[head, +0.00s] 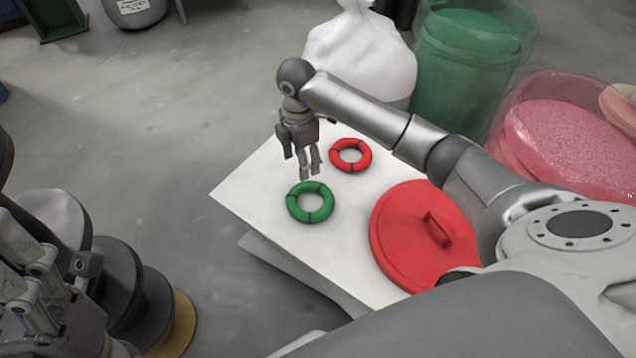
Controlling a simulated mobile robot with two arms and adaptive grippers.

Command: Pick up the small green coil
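The small green coil (293,207) is a ring with dark bands, lying flat on the white tabletop (245,190) near its left edge. My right gripper (310,172) hangs from the arm coming in from the right, fingers pointing down just above and behind the green coil. A small gap shows between its fingertips, and nothing is held in them. It seems apart from the coil, though the exact height is hard to judge. My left gripper (45,285) is at the lower left, away from the table and partly cut off; its finger opening is unclear.
A red coil (337,163) lies behind and right of the green one. A round red lid with a handle (395,222) lies to the right. A white bag (355,55), a green bin (455,75) and a pink-filled bag (560,135) stand behind.

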